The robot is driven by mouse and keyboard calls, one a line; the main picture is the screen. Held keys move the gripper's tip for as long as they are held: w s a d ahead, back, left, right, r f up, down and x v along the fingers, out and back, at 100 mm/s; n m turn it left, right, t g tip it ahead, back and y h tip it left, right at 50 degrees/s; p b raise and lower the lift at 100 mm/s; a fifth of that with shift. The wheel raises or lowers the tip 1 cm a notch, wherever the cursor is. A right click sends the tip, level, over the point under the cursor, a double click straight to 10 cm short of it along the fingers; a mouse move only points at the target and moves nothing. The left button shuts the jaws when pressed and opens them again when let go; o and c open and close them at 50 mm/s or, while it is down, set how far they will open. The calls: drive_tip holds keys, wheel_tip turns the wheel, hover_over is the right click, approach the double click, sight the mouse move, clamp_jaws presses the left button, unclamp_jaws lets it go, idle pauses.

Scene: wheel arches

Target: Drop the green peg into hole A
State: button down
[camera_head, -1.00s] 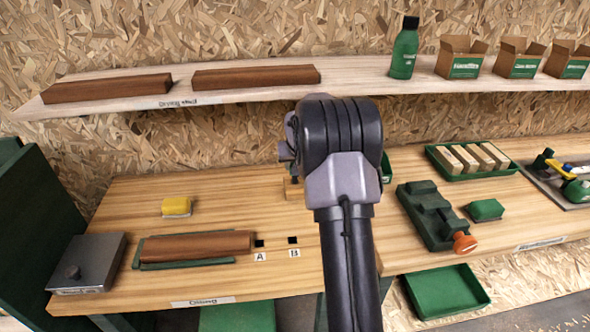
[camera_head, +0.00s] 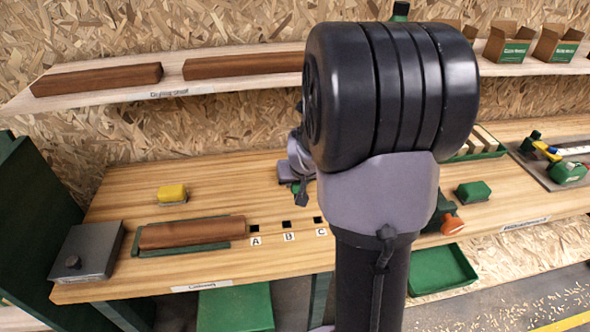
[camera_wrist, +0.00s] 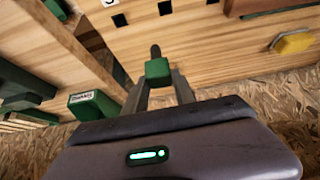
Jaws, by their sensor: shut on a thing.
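In the wrist view, my gripper (camera_wrist: 158,90) is shut on the green peg (camera_wrist: 157,71), which sits between the fingertips, clear of the hole row. A dark tip shows just past the peg. In the head view, hole A (camera_head: 254,228) is a dark square in the bench top, right of the brown board and above its label A.
Hole B (camera_head: 286,224) and hole C (camera_head: 318,220) lie right of hole A. A brown board (camera_head: 192,233) lies close to its left. A yellow-topped block (camera_head: 172,192) and a grey metal box (camera_head: 87,251) stand farther left. A shelf (camera_head: 215,82) runs above the bench.

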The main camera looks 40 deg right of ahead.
drive_tip(key=shift+r+p, duration=2.55)
drive_tip(key=shift+r, duration=0.85)
drive_tip(key=shift+f, duration=0.1)
